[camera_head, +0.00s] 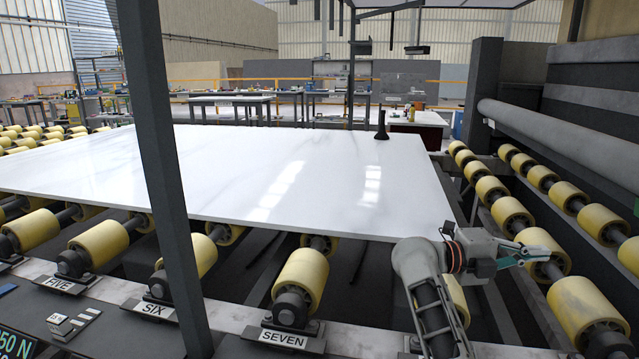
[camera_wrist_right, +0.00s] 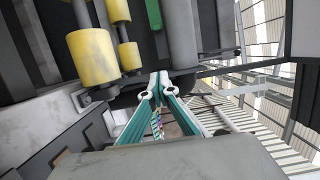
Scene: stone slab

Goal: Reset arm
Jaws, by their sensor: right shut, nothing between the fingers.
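My right arm reaches in from the bottom right in the head view, its right gripper (camera_head: 541,252) pointing right, past the near right corner of the slab. In the right wrist view the teal fingers of the right gripper (camera_wrist_right: 160,76) meet at their tips, shut with nothing between them. A large white stone slab (camera_head: 250,165) lies flat on the rollers in the head view, apart from the gripper. A small dark upright object (camera_head: 381,127) stands on the far right part of the slab. My left gripper is not in view.
Yellow rollers (camera_head: 299,283) line the near edge and more yellow rollers (camera_head: 541,250) run along the right, close to the gripper. A dark post (camera_head: 165,170) crosses the left of the head view. A grey horizontal pipe (camera_head: 560,130) lies at the right. Workbenches (camera_head: 230,99) stand behind.

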